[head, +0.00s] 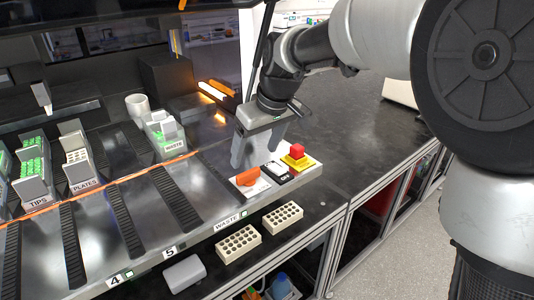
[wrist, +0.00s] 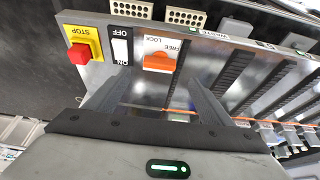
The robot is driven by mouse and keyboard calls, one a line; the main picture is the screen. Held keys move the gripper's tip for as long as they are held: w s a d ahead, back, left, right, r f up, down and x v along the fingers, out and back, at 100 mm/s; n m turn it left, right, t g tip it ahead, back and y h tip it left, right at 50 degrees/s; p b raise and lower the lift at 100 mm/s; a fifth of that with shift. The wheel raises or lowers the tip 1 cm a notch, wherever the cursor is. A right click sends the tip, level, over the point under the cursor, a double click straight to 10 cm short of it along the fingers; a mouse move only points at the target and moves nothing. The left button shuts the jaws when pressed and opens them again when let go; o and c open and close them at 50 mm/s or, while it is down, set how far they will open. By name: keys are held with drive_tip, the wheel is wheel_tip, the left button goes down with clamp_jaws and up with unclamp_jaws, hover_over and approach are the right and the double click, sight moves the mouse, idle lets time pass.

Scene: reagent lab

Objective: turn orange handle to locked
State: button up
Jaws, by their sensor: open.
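The orange handle (head: 247,177) sits on a white plate at the front right corner of the deck. It also shows in the wrist view (wrist: 160,63), where FREE and LOCK are printed on the plate beside it. I cannot tell for sure which word the handle points to. My gripper (head: 258,155) hangs above the deck just behind the handle, fingers pointing down. In the wrist view my gripper (wrist: 158,82) is open, with its two fingers apart and the handle showing beyond the gap between them. Nothing is held, and I see no clear contact with the handle.
Right of the handle are a white ON/OFF switch (head: 278,168) and a red STOP button (head: 297,150) on a yellow base. A waste holder (head: 165,132) stands behind left. Two cream racks (head: 238,243) lie below the front edge.

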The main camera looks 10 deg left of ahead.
sight(249, 172)
drive_tip(key=x, duration=0.8)
drive_tip(key=shift+w+a+f, duration=0.1)
drive_tip(key=shift+f, duration=0.3)
drive_tip(key=c, duration=1)
drive_tip(key=shift+c, duration=0.2)
